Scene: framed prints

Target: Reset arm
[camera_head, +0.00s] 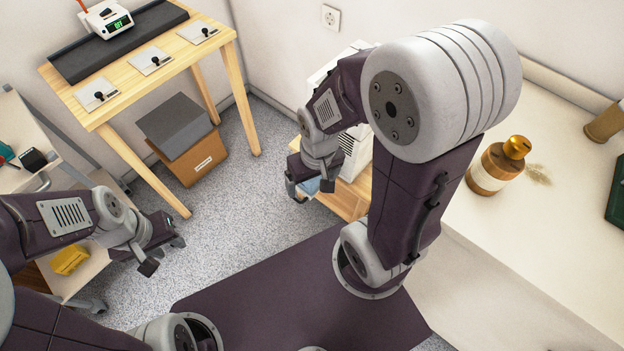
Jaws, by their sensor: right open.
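My left arm comes in from the left edge, and its gripper (164,254) hangs over the grey floor beside the low shelf unit at the left. Its two fingers are apart with nothing between them. My right arm stands raised in the middle right and bends away from me. Its gripper (308,190) points down near the small wooden stand against the back wall. Its fingers are apart, and a light blue patch shows close to them. I cannot tell whether that patch lies behind the fingers.
A wooden table (165,72) at the back left bears a scale (106,20) and several small plates with black knobs. A cardboard box (193,158) stands under it. A brown and white jar (497,168) stands on the pale counter (540,245) at right. Speckled floor (255,200) is clear between.

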